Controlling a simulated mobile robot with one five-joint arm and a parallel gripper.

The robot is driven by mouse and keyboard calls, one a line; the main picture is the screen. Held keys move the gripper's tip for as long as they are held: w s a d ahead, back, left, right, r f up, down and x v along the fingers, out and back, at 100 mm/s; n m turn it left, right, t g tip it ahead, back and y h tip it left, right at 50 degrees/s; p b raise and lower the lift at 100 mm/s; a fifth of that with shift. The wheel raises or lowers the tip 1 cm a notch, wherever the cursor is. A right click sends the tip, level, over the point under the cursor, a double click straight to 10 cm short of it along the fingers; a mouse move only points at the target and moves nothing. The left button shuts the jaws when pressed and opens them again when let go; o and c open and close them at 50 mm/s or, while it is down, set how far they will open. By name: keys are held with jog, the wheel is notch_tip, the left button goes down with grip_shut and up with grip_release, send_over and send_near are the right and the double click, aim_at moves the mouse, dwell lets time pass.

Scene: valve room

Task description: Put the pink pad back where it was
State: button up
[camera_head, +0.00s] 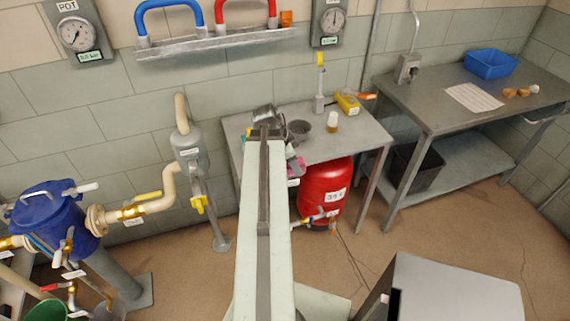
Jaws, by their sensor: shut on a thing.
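My arm reaches from the bottom middle toward the small grey table (345,142). My gripper (291,168) is at the table's front left, partly hidden by my own arm. It is shut on the pink pad (299,162), of which only a small part shows right of the arm. Its fingertips and the pad's full outline are hidden. Whether the pad touches the table, I cannot tell.
A dark cup (299,130), a small white-and-amber jar (332,122) and a yellow device (347,103) stand on the small table. A red tank (324,190) is beneath it. A workbench (430,92) with a blue bin (490,64) is at right.

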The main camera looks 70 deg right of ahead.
aim_at(304, 170)
jog(key=s, duration=0.1)
jog(key=s+f, duration=0.1)
jog(key=s, duration=0.1)
jog(key=shift+s+a+f+b, duration=0.2)
jog(key=shift+s+f+b, duration=0.15)
jog(key=shift+d+r, duration=0.1)
jog(key=shift+d, duration=0.05)
jog(key=w+d, duration=0.3)
jog(key=w+d+f, duration=0.1)
jog(key=w+d, duration=0.3)
jog(key=w+d+b, duration=0.1)
jog(key=w+d, duration=0.2)
jog(key=shift+w+d+f, duration=0.2)
jog(key=shift+w+d, duration=0.2)
jog(key=f+b, duration=0.4)
jog(key=shift+w+d, duration=0.2)
jog(key=shift+d, duration=0.05)
jog(key=shift+r, duration=0.2)
jog(key=o, duration=0.8)
jog(key=shift+f, duration=0.2)
jog(key=o, duration=0.4)
jog(key=shift+r, duration=0.15)
